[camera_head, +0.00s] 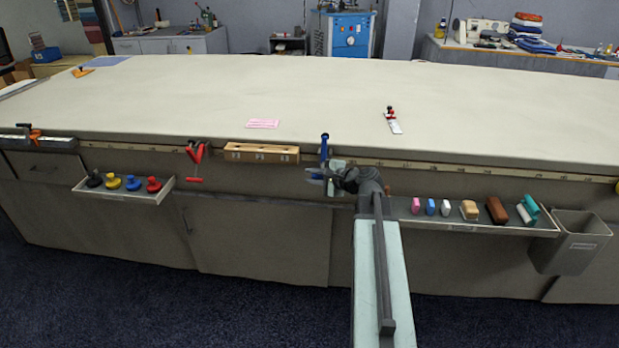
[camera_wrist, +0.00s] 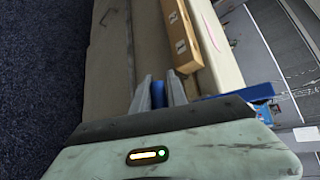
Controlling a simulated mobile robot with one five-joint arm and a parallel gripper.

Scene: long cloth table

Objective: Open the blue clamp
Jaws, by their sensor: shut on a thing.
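The blue clamp (camera_head: 324,147) sits upright at the front edge of the long table, to the right of the wooden block. My gripper (camera_head: 330,176) is at the clamp's lower part, below the table edge. In the wrist view my gripper (camera_wrist: 161,92) has its two fingers on either side of a blue part of the clamp (camera_wrist: 158,94), and it is shut on it. My arm hides part of the clamp's surroundings in the head view. How far the clamp's jaw stands from the table cannot be made out.
A wooden block with numbered slots (camera_head: 262,153) is on the table's front, left of the clamp. A red clamp (camera_head: 195,160) hangs further left. A tray of coloured blocks (camera_head: 470,222) is to the right, beside a grey bin (camera_head: 573,246). The tabletop (camera_head: 300,90) is mostly clear.

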